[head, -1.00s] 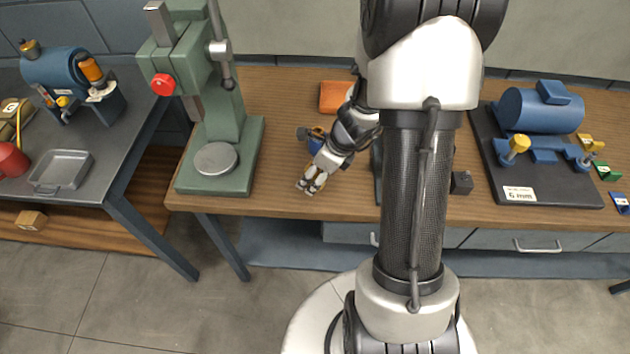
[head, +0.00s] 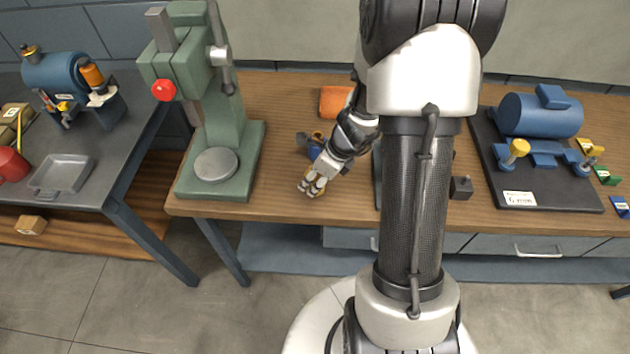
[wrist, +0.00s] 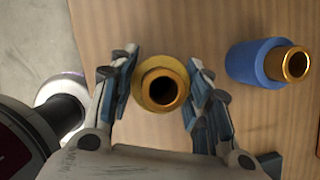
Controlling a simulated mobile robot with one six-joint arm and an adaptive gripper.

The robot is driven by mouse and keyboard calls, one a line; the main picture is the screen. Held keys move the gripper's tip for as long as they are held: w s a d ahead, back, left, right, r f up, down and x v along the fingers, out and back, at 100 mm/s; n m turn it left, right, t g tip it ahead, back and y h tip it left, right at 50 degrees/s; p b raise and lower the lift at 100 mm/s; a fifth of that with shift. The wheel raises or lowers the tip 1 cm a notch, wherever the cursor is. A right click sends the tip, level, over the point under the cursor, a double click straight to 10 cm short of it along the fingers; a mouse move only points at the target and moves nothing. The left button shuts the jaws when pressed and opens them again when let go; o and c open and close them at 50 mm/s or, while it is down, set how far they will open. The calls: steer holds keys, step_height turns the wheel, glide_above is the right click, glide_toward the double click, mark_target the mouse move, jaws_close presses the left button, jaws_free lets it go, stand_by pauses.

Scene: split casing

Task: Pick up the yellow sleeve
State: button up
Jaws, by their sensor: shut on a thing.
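The yellow sleeve (wrist: 165,64) stands between my fingers in the wrist view, seen end-on with a dark round bore and a brass-coloured inner rim. My gripper (wrist: 162,88) is shut on it, one finger on each side. In the head view my gripper (head: 312,187) is low at the front edge of the wooden bench, with a little yellow showing at the fingers. I cannot tell whether the sleeve still touches the bench.
A blue sleeve with a brass insert (wrist: 250,62) lies close by on the right in the wrist view. In the head view, a green press (head: 222,130) stands to the left, an orange block (head: 334,101) behind, and a dark fixture with a blue casing (head: 540,114) to the right.

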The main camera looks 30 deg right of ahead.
jaws_close()
steer(key=shift+r, duration=0.1)
